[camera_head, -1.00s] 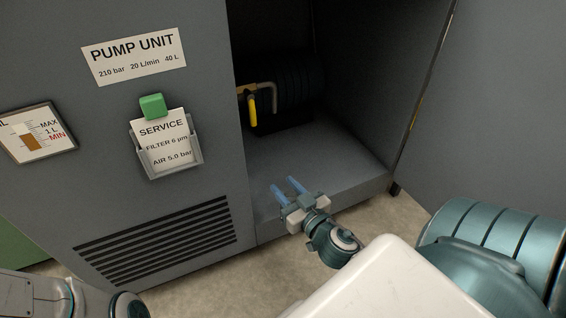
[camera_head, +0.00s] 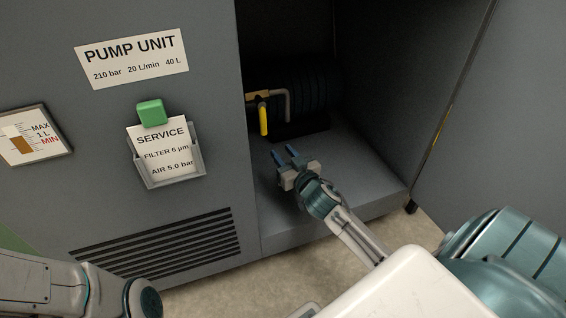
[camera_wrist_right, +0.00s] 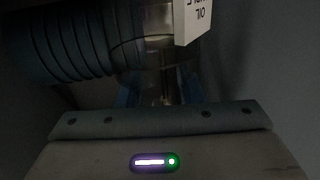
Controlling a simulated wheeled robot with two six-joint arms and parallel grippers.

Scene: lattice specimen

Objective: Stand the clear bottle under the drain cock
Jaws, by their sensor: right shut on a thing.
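My right gripper (camera_head: 286,155) reaches into the open cabinet, its blue fingers over the cabinet floor. In the right wrist view the fingers (camera_wrist_right: 161,92) are shut on the clear bottle (camera_wrist_right: 158,55), which is dark and see-through. A white tag with upside-down lettering (camera_wrist_right: 192,20) shows at the bottle's upper right. In the head view the bottle can hardly be made out. The drain cock (camera_head: 264,118), with a yellow handle hanging down, is beyond and slightly left of the fingertips. My left gripper is out of view; only its arm shows at lower left.
A dark ribbed cylinder (camera_wrist_right: 75,45) lies close at left in the right wrist view. A bent pipe (camera_head: 286,103) is beside the cock. The cabinet floor (camera_head: 365,178) is bare to the right of my gripper. The open door (camera_head: 520,120) stands at right.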

